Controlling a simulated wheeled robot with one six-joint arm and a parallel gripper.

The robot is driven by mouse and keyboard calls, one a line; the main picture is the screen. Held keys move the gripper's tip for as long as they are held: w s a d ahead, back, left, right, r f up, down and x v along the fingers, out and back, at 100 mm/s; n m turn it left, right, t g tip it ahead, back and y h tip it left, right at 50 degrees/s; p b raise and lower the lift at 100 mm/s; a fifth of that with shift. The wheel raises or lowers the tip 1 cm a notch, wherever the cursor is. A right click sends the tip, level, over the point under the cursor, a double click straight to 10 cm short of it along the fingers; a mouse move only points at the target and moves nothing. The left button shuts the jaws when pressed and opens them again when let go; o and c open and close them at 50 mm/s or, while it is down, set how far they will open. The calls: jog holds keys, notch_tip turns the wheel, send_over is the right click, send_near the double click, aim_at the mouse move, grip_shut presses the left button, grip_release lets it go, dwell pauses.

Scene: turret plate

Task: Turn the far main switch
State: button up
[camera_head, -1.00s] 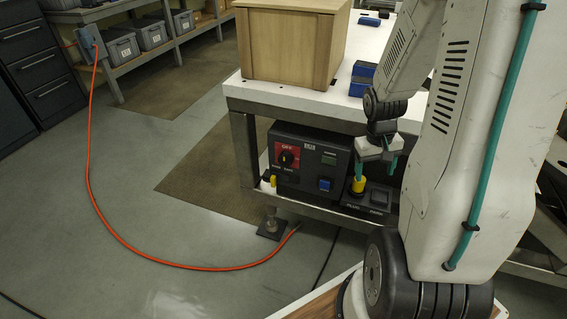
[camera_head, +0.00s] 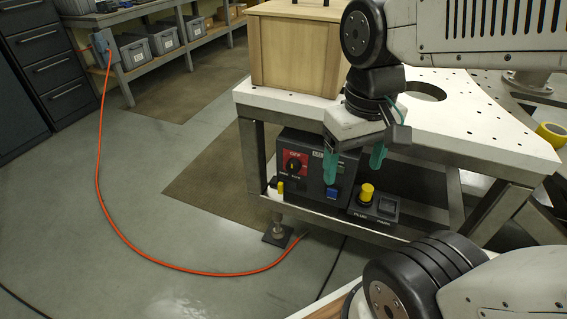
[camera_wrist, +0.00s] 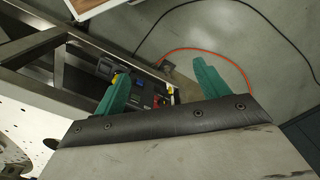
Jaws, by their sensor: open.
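A dark control box (camera_head: 315,185) sits on the lower shelf of the white-topped bench. On its left front is a red plate marked OFF with a black rotary switch (camera_head: 294,164), knob uncovered. My gripper (camera_head: 353,176) is open and empty, its teal fingers pointing down in front of the box's right part, to the right of the switch. One finger partly hides the box front. In the wrist view my gripper (camera_wrist: 160,68) is spread wide, and the control box (camera_wrist: 148,96) shows small between the fingers, partly behind the left one.
A yellow plug (camera_head: 366,193) stands in the left place of a low dark block (camera_head: 374,207). A small yellow piece (camera_head: 280,188) is at the box's left. A wooden crate (camera_head: 300,50) sits on the bench above. An orange cable (camera_head: 140,242) curves over open floor.

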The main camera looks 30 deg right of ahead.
jog(key=w+a+f+n+y, duration=0.1)
jog(key=w+a+f, duration=0.3)
jog(key=w+f, duration=0.35)
jog(key=w+a+f+y, duration=0.1)
jog(key=w+a+f, duration=0.3)
jog(key=w+f, duration=0.3)
jog(key=w+a+f+m+t, duration=0.1)
jog(key=w+a+f+t, duration=0.1)
jog(key=w+f, duration=1.3)
jog(key=t+h, duration=1)
jog(key=h, duration=0.5)
send_near(292, 169)
jog(key=x, duration=0.9)
jog(key=shift+w+d, duration=0.15)
jog(key=shift+w, duration=0.1)
